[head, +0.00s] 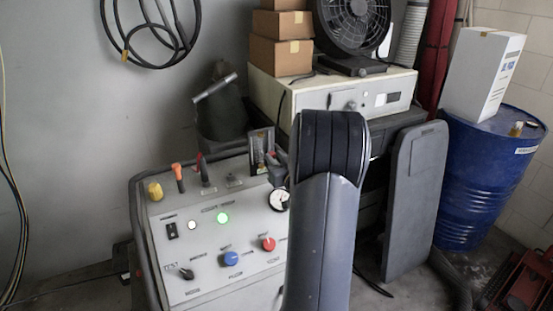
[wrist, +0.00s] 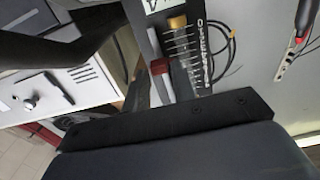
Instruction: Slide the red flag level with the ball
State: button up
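A dark gauge panel (wrist: 150,40) with pale scale marks fills the upper middle of the wrist view. A red piece (wrist: 159,67), seemingly the flag, sits along the scale, with a grey piece beside it. An amber end piece (wrist: 177,22) lies at one end of the scale. I cannot make out the ball. In the head view the panel (head: 256,150) stands at the back right of the console, partly hidden near my arm. My gripper is close to the panel. Its dark parts show in the wrist view, but its fingertips and any contact are unclear.
The console (head: 185,278) carries an orange lever (head: 178,177), a yellow knob (head: 155,191), a lit green lamp (head: 222,218), a blue knob (head: 231,258) and a red knob (head: 268,243). A fan (head: 353,22) stands on a white unit behind. A blue drum (head: 480,185) is at right.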

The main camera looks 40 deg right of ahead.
grip_shut()
jog(key=shift+r, duration=0.55)
jog(key=shift+o, duration=0.5)
grip_release()
jog(key=b+v, duration=0.2)
jog(key=v, duration=0.8)
jog(key=shift+s, duration=0.4)
jog(key=shift+w, duration=0.1)
